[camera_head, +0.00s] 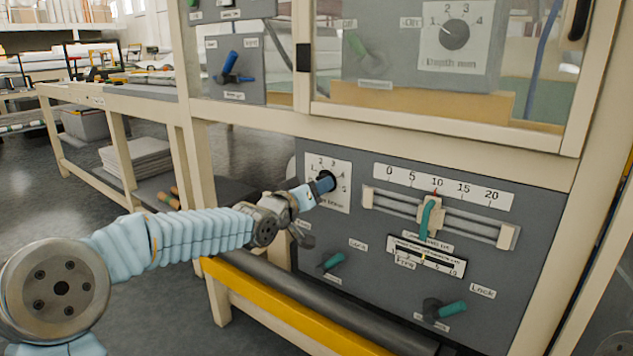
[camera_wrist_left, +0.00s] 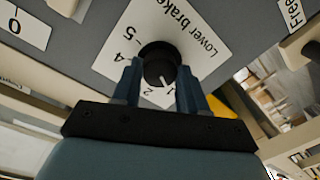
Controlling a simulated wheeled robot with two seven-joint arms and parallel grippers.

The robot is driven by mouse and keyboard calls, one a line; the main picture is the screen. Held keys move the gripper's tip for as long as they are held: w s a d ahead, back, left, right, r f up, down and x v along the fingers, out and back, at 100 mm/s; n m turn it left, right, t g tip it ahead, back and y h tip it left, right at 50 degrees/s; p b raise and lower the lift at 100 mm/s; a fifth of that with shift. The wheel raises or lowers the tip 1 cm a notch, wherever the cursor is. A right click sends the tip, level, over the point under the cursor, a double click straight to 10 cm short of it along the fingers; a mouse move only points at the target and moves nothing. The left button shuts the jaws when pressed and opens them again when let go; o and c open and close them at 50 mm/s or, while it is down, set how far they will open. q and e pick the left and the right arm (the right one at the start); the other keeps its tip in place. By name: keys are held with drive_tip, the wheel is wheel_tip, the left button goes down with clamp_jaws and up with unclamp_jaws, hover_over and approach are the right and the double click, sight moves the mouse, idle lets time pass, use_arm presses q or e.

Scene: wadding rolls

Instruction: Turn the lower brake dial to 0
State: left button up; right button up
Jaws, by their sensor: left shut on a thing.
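The lower brake dial (camera_wrist_left: 158,62) is a round black knob with a white pointer mark, on a white numbered plate (camera_wrist_left: 205,45) lettered "Lower brake". My left gripper (camera_wrist_left: 158,76) is shut on the knob, one blue finger on each side. The pointer mark appears to point near the 1, close to the 2; the fingers hide part of the scale and I cannot see the 0. In the head view, my left gripper (camera_head: 322,184) reaches the plate (camera_head: 343,204) from the left and covers most of the dial. My right gripper is not in view.
The grey panel (camera_head: 380,290) also carries a slider (camera_head: 430,215) with a 0 to 20 scale, a green-handled switch (camera_head: 332,261) and a Lock lever (camera_head: 445,311). A yellow beam (camera_head: 290,305) and a dark roller run below my arm. A glazed cabinet with another dial (camera_head: 454,34) stands above.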

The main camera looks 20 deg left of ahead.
use_arm(q)
drive_tip(key=shift+n+p, duration=1.15)
drive_tip(key=shift+n, duration=2.25)
drive_tip(key=o, duration=1.1)
drive_tip(key=shift+c, duration=0.2)
